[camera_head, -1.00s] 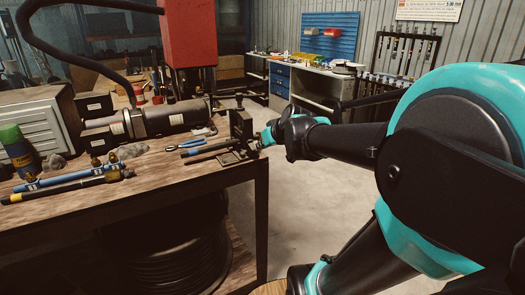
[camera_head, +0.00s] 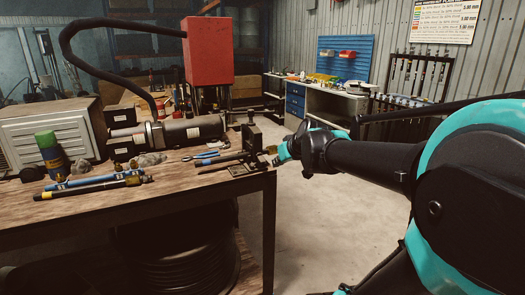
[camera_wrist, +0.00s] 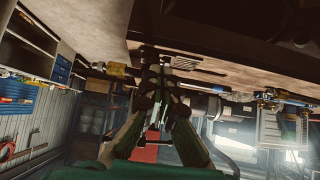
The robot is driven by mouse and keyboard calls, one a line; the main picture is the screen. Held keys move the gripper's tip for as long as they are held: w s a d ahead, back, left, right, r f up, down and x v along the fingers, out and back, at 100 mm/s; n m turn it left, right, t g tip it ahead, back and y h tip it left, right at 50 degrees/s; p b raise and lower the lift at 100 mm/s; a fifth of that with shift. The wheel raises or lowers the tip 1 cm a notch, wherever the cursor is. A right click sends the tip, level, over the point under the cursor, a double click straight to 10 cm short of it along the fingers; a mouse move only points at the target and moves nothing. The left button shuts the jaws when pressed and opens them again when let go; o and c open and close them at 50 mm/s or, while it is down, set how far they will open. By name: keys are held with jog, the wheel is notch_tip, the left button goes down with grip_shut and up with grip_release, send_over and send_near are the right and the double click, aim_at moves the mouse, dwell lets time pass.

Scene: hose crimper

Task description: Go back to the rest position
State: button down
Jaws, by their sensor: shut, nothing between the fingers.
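My gripper (camera_head: 284,152) is at the right end of the wooden bench, beside a small dark clamp-like fixture (camera_head: 252,140) on the bench corner. I cannot tell in the head view whether it touches the fixture. In the wrist view, which is tilted nearly upside down, the gripper's two fingers (camera_wrist: 159,88) come together at their tips. They show nothing held. My arm reaches in from the right, over the open floor.
The workbench (camera_head: 150,212) holds blue and black hoses (camera_head: 95,186), a spray can (camera_head: 51,155), a grey motor-like cylinder (camera_head: 192,131) and a red machine (camera_head: 208,50). Coiled hose (camera_head: 180,265) lies under it. Bare floor (camera_head: 325,225) is clear at the right.

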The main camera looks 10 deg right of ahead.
jog(key=s+d+f+m+g+h, duration=0.1)
jog(key=s+d+f+g, duration=0.1)
jog(key=s+f, duration=0.8)
jog(key=s+d+f+m+g+h, duration=0.2)
jog(key=s+f+g, duration=0.1)
jog(key=s+f, duration=0.7)
notch_tip(320, 180, down, 3)
jog(key=shift+s+r+m, duration=0.15)
jog(key=shift+s+m, duration=0.05)
jog(key=shift+m, duration=0.1)
jog(key=c, duration=2.2)
grip_release()
